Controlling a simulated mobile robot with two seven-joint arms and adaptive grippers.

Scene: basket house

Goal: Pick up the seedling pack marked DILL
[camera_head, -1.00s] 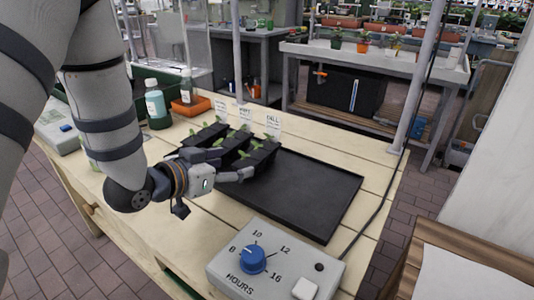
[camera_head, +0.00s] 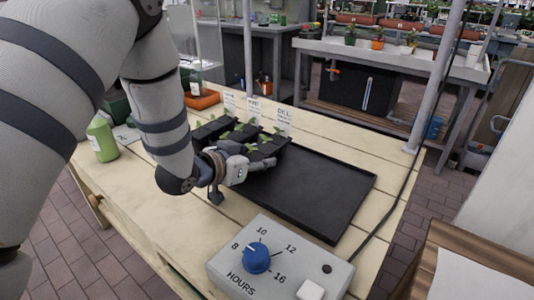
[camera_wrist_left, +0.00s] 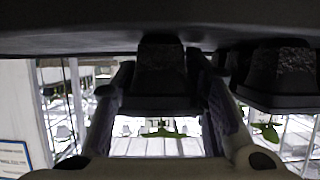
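Black seedling packs with green sprouts stand side by side at the left end of a black tray (camera_head: 315,195). The white DILL label (camera_head: 284,118) rises at the back of the rightmost pack (camera_head: 271,147). My left gripper (camera_head: 262,164) is at the near end of that pack, low over the tray. In the left wrist view, its two fingers (camera_wrist_left: 160,110) stand on either side of one black cell (camera_wrist_left: 160,75), with a sprout beyond it. The fingers look open around the cell; firm contact is not visible. My right gripper is not in view.
Two other labelled packs (camera_head: 212,130) stand close on the left. A grey timer box with a blue knob (camera_head: 256,258) sits at the front. A green bottle (camera_head: 101,138) stands left of my arm. The tray's right part is empty.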

